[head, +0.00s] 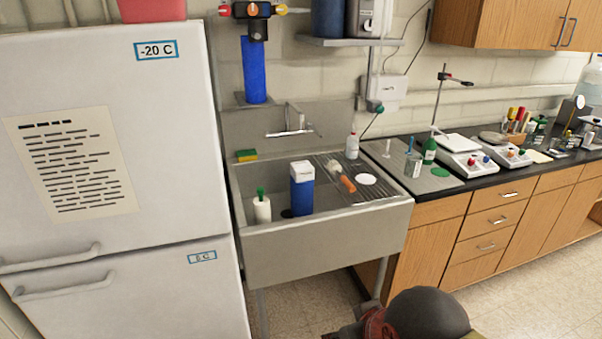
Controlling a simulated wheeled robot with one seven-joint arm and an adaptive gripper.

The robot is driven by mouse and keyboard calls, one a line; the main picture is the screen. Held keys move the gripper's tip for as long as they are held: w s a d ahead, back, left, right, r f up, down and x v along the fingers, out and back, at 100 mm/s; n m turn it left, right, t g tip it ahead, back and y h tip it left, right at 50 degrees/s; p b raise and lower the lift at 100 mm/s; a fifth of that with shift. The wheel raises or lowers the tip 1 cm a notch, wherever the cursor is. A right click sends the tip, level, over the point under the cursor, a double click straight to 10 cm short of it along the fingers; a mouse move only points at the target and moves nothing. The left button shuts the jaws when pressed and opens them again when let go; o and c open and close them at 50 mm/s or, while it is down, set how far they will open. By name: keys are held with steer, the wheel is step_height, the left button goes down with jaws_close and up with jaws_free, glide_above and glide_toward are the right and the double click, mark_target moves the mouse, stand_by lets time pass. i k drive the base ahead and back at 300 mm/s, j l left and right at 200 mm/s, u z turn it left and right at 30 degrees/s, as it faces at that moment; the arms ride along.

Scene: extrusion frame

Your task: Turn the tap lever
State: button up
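The silver tap (290,122) is fixed to the steel splashback above the sink. Its spout runs sideways, and thin handle parts stick out near its right end. They are too small to tell which is the lever or how it is turned. The steel sink (330,227) stands between the freezer and the wooden cabinets. A dark rounded part of my arm shows at the bottom edge, well in front of the sink and far from the tap. My gripper is not in view.
In the sink stand a blue and white carton (302,190) and a white bottle (262,208). A sponge (246,155) lies on the back rim. A white bottle (351,146) stands right of the tap. The freezer (110,190) blocks the left. Floor shows at the lower right.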

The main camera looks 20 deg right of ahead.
mark_target(310, 125)
steer(key=z, duration=0.45)
steer(key=i+l, duration=0.1)
steer(key=i, duration=0.5)
steer(key=i+l, duration=0.1)
steer(key=i, duration=1.5)
steer(key=j+u, duration=0.05)
steer(key=j, duration=0.05)
